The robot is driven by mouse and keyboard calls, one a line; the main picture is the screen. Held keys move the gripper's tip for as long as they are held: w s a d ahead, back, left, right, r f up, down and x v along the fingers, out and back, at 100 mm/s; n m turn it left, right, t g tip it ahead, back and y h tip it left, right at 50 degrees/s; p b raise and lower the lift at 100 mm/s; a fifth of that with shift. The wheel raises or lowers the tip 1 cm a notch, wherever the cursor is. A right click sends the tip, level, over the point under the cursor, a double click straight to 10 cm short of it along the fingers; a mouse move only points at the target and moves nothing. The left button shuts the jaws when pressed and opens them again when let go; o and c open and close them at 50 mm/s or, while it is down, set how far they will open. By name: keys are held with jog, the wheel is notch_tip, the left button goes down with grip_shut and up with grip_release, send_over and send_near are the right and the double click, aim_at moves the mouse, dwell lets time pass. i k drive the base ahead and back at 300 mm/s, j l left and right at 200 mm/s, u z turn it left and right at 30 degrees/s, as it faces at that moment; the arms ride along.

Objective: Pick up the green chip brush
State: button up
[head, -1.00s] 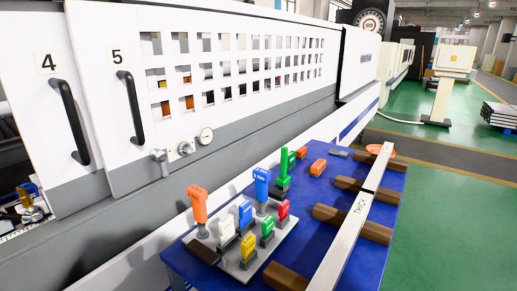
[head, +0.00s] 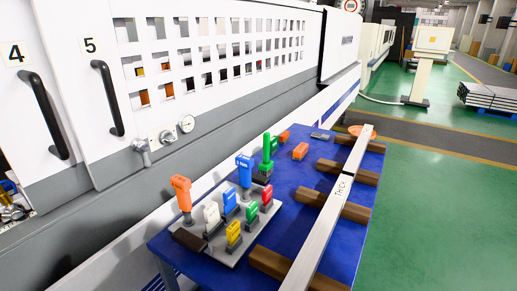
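The green chip brush (head: 267,147) stands upright near the left edge of the blue table (head: 342,252), with its green handle up and a dark block-like part (head: 264,172) at its lower end. It is just behind the grey tool board (head: 235,252); I cannot tell whether it touches the board. A smaller green-topped piece (head: 252,212) stands on the board. My gripper is not in view.
The board holds an orange-handled tool (head: 182,192), a blue-handled tool (head: 245,170) and several small coloured pieces. Orange blocks (head: 300,151) lie behind. A long bar (head: 338,195) rests on brown wooden blocks (head: 330,203). A white machine (head: 215,65) borders the left; green floor (head: 440,220) is clear right.

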aim_at(266, 167)
jog(key=u, duration=2.3)
jog(key=z, duration=2.15)
jog(key=i+l, duration=0.25)
jog(key=l, duration=0.15)
jog(key=i+l, duration=0.2)
jog(key=l, duration=0.25)
jog(key=i+l, duration=0.25)
jog(key=l, duration=0.15)
jog(key=i+l+u, duration=0.1)
jog(key=i+l, duration=0.15)
jog(key=l, duration=0.2)
jog(key=i+l, duration=0.2)
jog(key=l, duration=0.25)
jog(key=i+l, duration=0.25)
jog(key=l, duration=0.2)
jog(key=i+l, duration=0.2)
jog(key=l, duration=0.2)
jog(key=i+l, duration=0.25)
jog(key=l, duration=0.2)
jog(key=u, duration=0.05)
